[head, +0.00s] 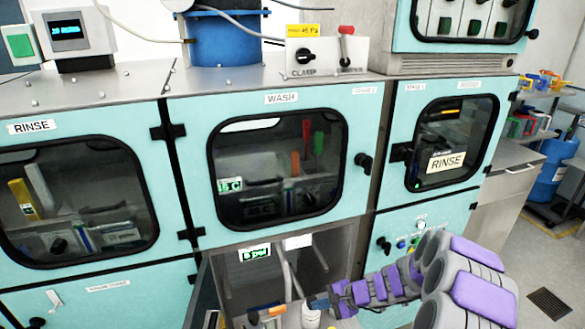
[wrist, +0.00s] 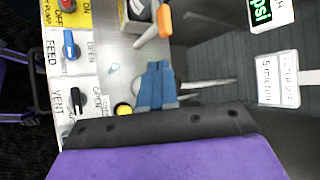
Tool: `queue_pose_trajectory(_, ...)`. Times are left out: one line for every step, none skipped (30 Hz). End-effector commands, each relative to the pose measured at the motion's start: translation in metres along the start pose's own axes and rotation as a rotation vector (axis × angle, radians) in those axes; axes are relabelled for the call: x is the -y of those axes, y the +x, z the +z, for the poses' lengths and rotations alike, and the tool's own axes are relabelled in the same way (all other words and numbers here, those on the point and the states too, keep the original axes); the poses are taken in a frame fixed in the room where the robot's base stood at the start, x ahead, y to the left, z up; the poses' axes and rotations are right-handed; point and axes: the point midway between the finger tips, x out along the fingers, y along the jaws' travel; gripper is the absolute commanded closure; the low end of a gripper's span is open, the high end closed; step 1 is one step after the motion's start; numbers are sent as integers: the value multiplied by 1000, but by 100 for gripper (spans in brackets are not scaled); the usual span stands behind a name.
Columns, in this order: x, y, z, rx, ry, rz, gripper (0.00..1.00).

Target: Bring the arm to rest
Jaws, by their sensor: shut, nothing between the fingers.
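My arm (head: 380,288) reaches in from the lower right of the head view, its purple-padded links bent leftward. My gripper (head: 318,302) is small in this view, low in front of the open bay under the WASH window. In the wrist view my gripper (wrist: 157,70) shows as two blue fingers lying together, shut and empty. The fingers point toward the grey bay interior. An orange-tipped handle (wrist: 163,22) is just beyond the fingertips. I cannot tell how far apart they are.
A panel with FEED (wrist: 70,45) and VENT (wrist: 76,100) levers lies left of the fingers. A pressure display (wrist: 262,12) and a labelled plate (wrist: 278,80) are on the right. The WASH window (head: 278,170) is above the bay. Open floor (head: 535,265) lies at right.

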Motion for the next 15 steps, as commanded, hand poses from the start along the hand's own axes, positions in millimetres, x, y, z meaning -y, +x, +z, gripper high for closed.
queue_pose_trajectory(9, -8, 21, 21, -50, 13, 100)
queue_pose_trajectory(13, -12, 32, 33, -80, 23, 100)
queue_pose_trajectory(17, -18, 47, 49, -116, 39, 100)
queue_pose_trajectory(19, -22, 58, 60, -142, 50, 100)
queue_pose_trajectory(21, -26, 69, 71, -170, 62, 100)
queue_pose_trajectory(22, -32, 84, 87, -205, 80, 100)
queue_pose_trajectory(22, -36, 95, 99, -230, 93, 100)
queue_pose_trajectory(22, -42, 106, 109, -256, 107, 100)
queue_pose_trajectory(21, -48, 120, 122, -289, 128, 100)
queue_pose_trajectory(20, -52, 130, 130, -314, 144, 100)
queue_pose_trajectory(20, -58, 139, 135, -340, 159, 100)
queue_pose_trajectory(18, -65, 151, 143, -373, 181, 100)
queue_pose_trajectory(15, -69, 160, 150, -396, 198, 100)
queue_pose_trajectory(13, -75, 169, 156, -419, 215, 100)
queue_pose_trajectory(9, -82, 181, 165, -449, 239, 100)
